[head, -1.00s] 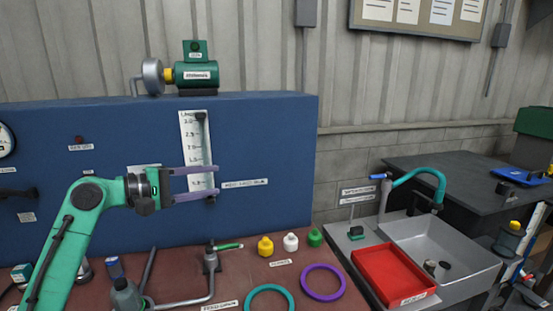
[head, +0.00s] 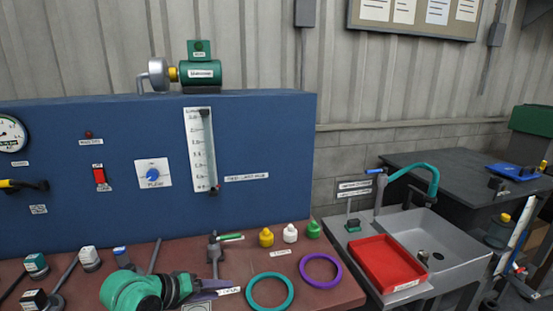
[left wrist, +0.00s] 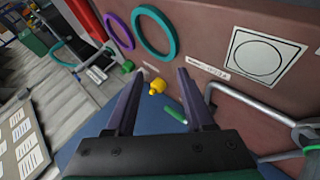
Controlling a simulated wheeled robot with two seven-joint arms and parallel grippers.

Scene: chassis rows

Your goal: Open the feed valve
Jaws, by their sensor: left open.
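The lever lies roughly level, pointing right. In the left wrist view a green handle (left wrist: 175,113) shows beyond my fingers. A yellow-handled lever (head: 25,184) sits on the blue panel at the far left. The small labels are too blurred to tell which is the feed valve. My left gripper (head: 225,289) is low over the bench front, before the grey pipe. In the left wrist view its purple fingers (left wrist: 160,78) are apart with nothing held.
A teal ring (head: 270,307) and a purple ring (head: 338,274) lie right of my gripper. Yellow (head: 266,238), white (head: 290,234) and green caps (head: 313,230) stand behind them. The blue panel (head: 260,150) rises behind the bench. A red tray (head: 385,262) is by the sink.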

